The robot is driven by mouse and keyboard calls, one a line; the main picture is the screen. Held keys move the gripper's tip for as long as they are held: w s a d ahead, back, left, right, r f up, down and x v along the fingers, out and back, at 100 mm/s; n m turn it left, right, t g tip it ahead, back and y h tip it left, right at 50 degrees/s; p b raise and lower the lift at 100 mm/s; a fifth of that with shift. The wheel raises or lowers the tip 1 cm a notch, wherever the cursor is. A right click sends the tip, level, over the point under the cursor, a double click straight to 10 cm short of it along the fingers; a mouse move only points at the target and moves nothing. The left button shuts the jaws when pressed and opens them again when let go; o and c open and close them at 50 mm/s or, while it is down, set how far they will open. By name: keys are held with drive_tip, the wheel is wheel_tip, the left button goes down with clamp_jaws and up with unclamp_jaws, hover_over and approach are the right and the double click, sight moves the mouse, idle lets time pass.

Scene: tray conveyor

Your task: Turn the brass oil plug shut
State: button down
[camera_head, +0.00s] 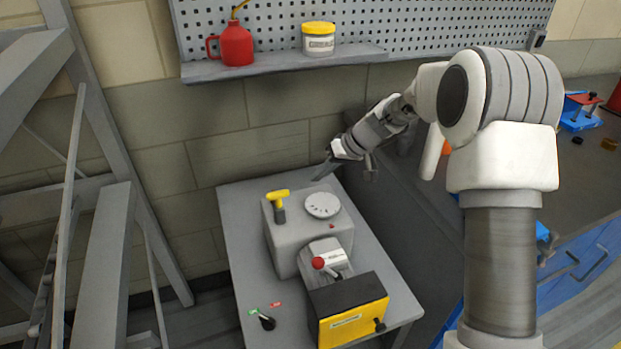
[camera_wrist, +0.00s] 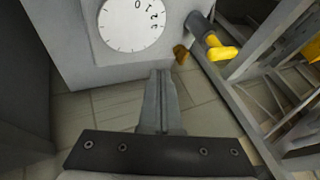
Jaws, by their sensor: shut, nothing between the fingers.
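The brass oil plug (camera_wrist: 180,53) is a small brown-gold knob at the edge of the grey machine housing in the wrist view, between the dial and the yellow-handled lever. I cannot make out the plug in the head view. My gripper (camera_wrist: 162,73) is shut and empty, its fingertips just left of and below the plug in the wrist picture, apparently apart from it. In the head view my gripper (camera_head: 322,174) is at the wall side of the grey housing (camera_head: 288,246). How far the plug is turned cannot be told.
The housing carries a white dial (camera_head: 322,205) and a yellow-handled lever (camera_head: 278,199). A red-knobbed lever (camera_head: 319,263) and a yellow-black box (camera_head: 352,315) stand in front on the grey bench (camera_head: 238,220). A shelf (camera_head: 285,64) hangs above; a metal frame (camera_head: 103,255) stands left.

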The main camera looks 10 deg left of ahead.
drive_tip(key=x, duration=0.7)
drive_tip(key=shift+a+f+b, duration=0.15)
drive_tip(key=shift+f+b, duration=0.15)
drive_tip(key=shift+f, duration=0.05)
drive_tip(key=a, duration=0.1)
drive_tip(key=s+a, duration=0.1)
drive_tip(key=a, duration=0.1)
drive_tip(key=shift+s+a, duration=0.2)
drive_tip(key=shift+a, duration=0.25)
drive_tip(key=shift+f+b, duration=0.15)
drive_tip(key=shift+b, duration=0.15)
drive_tip(key=shift+s+f+m+t+b, duration=0.15)
drive_tip(key=shift+s+m+t+b, duration=0.2)
drive_tip(key=shift+m+b, duration=0.45)
drive_tip(key=shift+s+a+b, duration=0.1)
drive_tip(key=shift+a+b, duration=0.05)
drive_tip(key=shift+b, duration=0.4)
drive_tip(key=shift+r, duration=0.25)
